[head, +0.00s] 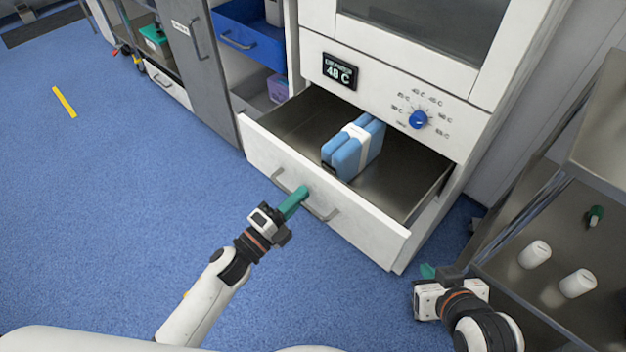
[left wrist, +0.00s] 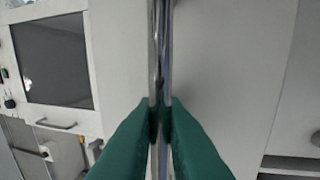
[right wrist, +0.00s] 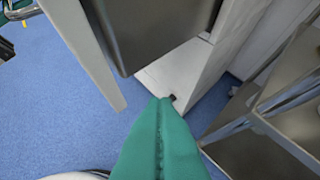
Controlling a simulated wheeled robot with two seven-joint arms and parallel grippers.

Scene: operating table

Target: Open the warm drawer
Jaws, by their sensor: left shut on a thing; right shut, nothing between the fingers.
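The warm drawer (head: 365,231) is pulled out of the white cabinet in the head view, with its metal inside open to view. Blue packs with a white band (head: 352,146) stand in it. A display reading 40 C (head: 339,71) is above the drawer. My left gripper (head: 303,193) is shut on the drawer's metal handle (head: 321,213); in the left wrist view its green fingers (left wrist: 160,125) pinch the bar (left wrist: 161,60). My right gripper (head: 428,271) is shut and empty, low beside the drawer's right front corner; its green fingers (right wrist: 160,125) touch each other.
A metal shelf rack (head: 535,225) with white containers (head: 535,254) stands at the right, close to my right arm. An open blue drawer (head: 250,38) is at the back left. Blue floor (head: 130,170) is free in front and to the left.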

